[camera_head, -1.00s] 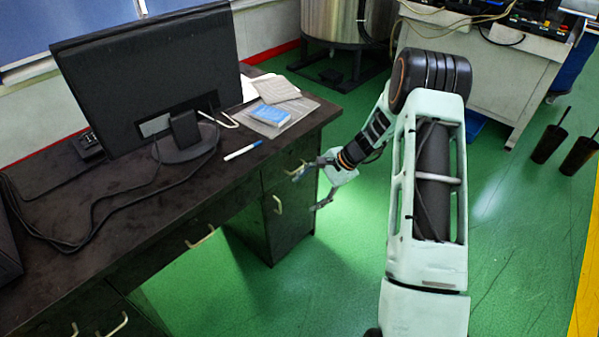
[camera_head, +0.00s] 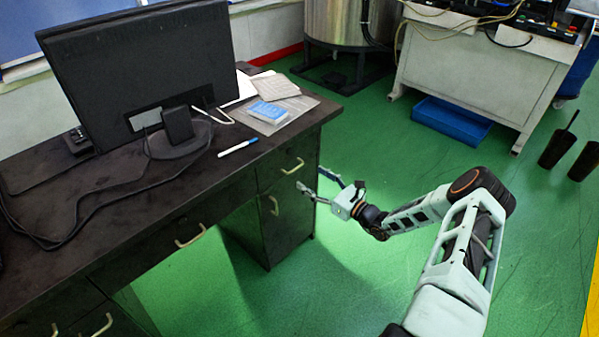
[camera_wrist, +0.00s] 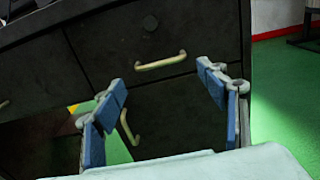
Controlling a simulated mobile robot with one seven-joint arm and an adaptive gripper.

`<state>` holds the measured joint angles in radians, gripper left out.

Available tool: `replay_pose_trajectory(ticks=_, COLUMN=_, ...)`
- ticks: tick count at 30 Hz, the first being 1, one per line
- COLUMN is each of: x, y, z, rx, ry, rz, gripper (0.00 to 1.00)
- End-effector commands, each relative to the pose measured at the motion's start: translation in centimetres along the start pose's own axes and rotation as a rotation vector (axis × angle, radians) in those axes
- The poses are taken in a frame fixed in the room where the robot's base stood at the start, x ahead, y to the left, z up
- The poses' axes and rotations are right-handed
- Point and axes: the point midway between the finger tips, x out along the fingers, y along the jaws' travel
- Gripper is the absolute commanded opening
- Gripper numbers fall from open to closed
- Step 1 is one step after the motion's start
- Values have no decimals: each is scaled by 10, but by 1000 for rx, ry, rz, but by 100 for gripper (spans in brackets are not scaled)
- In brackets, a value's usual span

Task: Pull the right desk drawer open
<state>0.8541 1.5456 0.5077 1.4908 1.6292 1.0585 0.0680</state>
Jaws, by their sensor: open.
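The black desk (camera_head: 190,190) has a right pedestal with a top drawer (camera_head: 276,172) that looks shut, flush with the desk front. Its pale bar handle (camera_head: 293,166) also shows in the wrist view as a cream handle (camera_wrist: 160,62), with a round lock above it. My gripper (camera_head: 311,180) is in front of this pedestal, open and empty. In the wrist view, the blue-padded fingers of my gripper (camera_wrist: 160,78) are spread wide, with the handle lying between and just beyond their tips. The handle looks untouched.
Below the drawer is a cabinet door with its own handle (camera_head: 274,205).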

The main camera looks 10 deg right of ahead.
Motion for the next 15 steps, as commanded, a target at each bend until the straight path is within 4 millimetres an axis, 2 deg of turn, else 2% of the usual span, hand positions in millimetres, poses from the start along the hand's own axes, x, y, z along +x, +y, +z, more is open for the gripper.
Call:
replay_pose_trajectory(ticks=1, x=12, y=1, z=-1, rx=-2, ry=-1, rz=3, gripper=67)
replay_pose_trajectory(ticks=6, x=41, y=2, z=-1, rx=-3, ry=0, rz=3, gripper=67)
replay_pose_trajectory(ticks=10, x=56, y=1, z=-2, rx=-1, ry=2, rz=2, gripper=67)
replay_pose_trajectory(ticks=15, x=64, y=1, z=-1, rx=-1, ry=2, rz=2, gripper=67)
